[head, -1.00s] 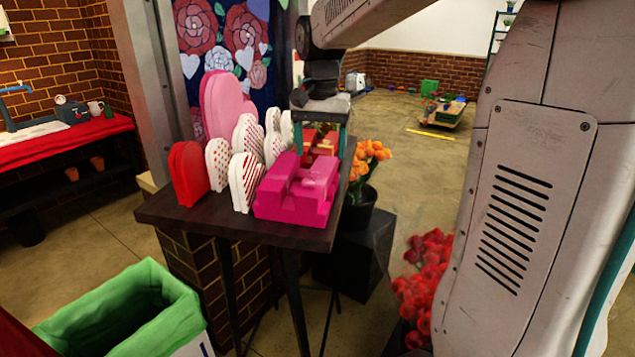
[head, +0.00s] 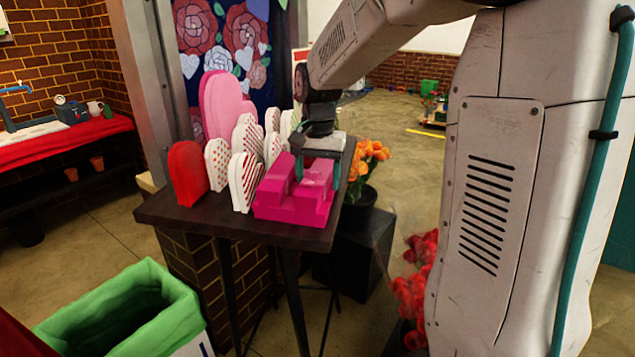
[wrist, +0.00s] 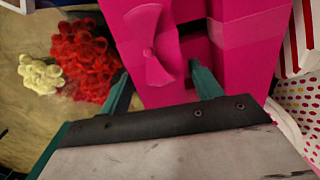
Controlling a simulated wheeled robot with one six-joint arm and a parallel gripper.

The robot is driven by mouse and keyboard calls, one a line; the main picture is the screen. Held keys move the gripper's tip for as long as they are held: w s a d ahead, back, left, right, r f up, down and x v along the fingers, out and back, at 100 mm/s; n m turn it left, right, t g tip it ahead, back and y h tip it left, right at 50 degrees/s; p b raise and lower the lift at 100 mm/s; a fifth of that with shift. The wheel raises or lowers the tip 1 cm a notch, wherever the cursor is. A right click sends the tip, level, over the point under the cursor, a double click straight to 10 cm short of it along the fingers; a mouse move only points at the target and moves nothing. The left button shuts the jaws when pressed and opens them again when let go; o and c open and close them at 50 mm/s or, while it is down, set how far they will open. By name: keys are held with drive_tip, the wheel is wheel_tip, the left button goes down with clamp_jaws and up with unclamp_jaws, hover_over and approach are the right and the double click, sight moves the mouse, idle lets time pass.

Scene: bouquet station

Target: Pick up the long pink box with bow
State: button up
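The long pink box with bow (head: 295,205) sits at the front of the dark table, a glossy magenta block with raised parts and a notch between them. In the wrist view its bow (wrist: 150,45) lies on the side between my fingers. My gripper (head: 319,172) is open and low at the box's far right part. In the wrist view the gripper (wrist: 160,85) has one teal finger beside the box's left edge and the other at a dark gap in the pink shape. I cannot tell whether either finger touches it.
White patterned heart-topped boxes (head: 243,180) and a red one (head: 187,173) stand close on the left, a taller pink one (head: 222,108) behind. Orange flowers (head: 365,165) stand right of the dark table (head: 175,214), red flowers (head: 412,290) lower right. A green-lined bin (head: 120,310) is at front left.

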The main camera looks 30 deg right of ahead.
drive_tip(key=c, duration=0.8)
drive_tip(key=shift+c, duration=0.2)
drive_tip(key=shift+r, duration=0.15)
